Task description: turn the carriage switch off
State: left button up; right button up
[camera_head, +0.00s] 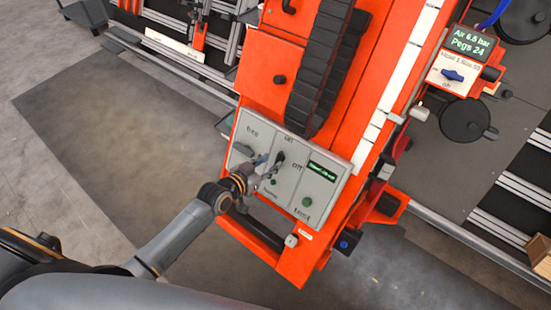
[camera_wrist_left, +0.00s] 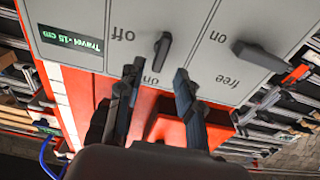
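The grey control panel (camera_head: 312,190) is on the orange carriage (camera_head: 270,75). Its black carriage switch (camera_head: 280,158) has "on" above it and "off" to its right in the head view. In the wrist view the panel is upside down, and the switch (camera_wrist_left: 162,50) lies roughly in line with the lower "on" label, with "off" to its left. My left gripper (camera_head: 265,164) is close to the panel at the switch. Its two dark fingers (camera_wrist_left: 157,88) are open, with the switch just beyond and between their tips; contact cannot be told. My right gripper is not in view.
A second black lever (camera_wrist_left: 260,57) sits beside the switch near "free". The panel also has a green display (camera_head: 322,171) and a green button (camera_head: 307,202). A separate box with a blue knob (camera_head: 453,75) stands upper right. Open floor (camera_head: 100,150) lies left.

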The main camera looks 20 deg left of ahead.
aim_at(278, 158)
pick_arm(q)
jog(key=x, duration=0.4)
jog(key=shift+r, duration=0.1)
grip_shut()
